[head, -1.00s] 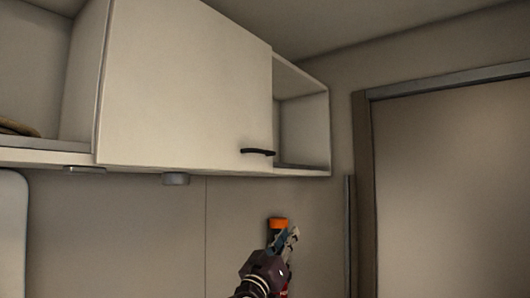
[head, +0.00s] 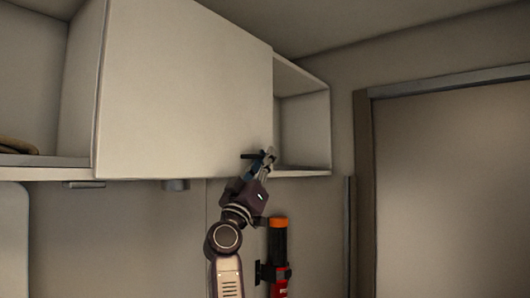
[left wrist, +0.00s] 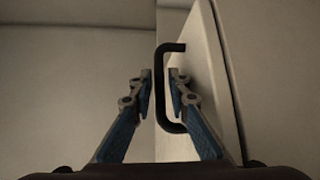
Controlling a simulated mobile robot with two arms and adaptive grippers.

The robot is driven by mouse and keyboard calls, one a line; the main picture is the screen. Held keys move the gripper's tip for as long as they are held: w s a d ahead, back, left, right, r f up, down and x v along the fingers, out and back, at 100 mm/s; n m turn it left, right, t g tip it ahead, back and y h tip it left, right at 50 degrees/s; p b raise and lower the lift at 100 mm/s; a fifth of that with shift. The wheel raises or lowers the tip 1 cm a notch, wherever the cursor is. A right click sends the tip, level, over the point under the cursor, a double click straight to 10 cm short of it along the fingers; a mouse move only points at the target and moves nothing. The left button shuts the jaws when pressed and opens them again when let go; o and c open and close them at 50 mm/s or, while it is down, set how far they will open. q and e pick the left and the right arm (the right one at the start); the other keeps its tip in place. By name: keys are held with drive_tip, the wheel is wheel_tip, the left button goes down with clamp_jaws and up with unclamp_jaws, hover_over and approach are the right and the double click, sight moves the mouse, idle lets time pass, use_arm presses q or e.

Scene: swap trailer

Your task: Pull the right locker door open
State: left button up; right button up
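In the left wrist view my left gripper (left wrist: 160,84) is open, with blue-padded fingers on either side of the handle (left wrist: 161,100). The door (left wrist: 205,70) lies behind the right finger. I cannot tell whether a finger touches the handle. My right gripper is in neither view.
An open shelf bay (head: 303,125) is right of the door, and another is at the far left with a brown item (head: 18,146). A red and black flashlight-like object (head: 278,250) hangs on the wall below. A large door (head: 455,190) stands at right.

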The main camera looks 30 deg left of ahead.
use_arm(q)
drive_tip(key=shift+w, duration=0.15)
drive_tip(key=shift+c, duration=0.3)
drive_tip(key=shift+r, duration=0.1)
clamp_jaws()
drive_tip(key=shift+d, duration=0.1)
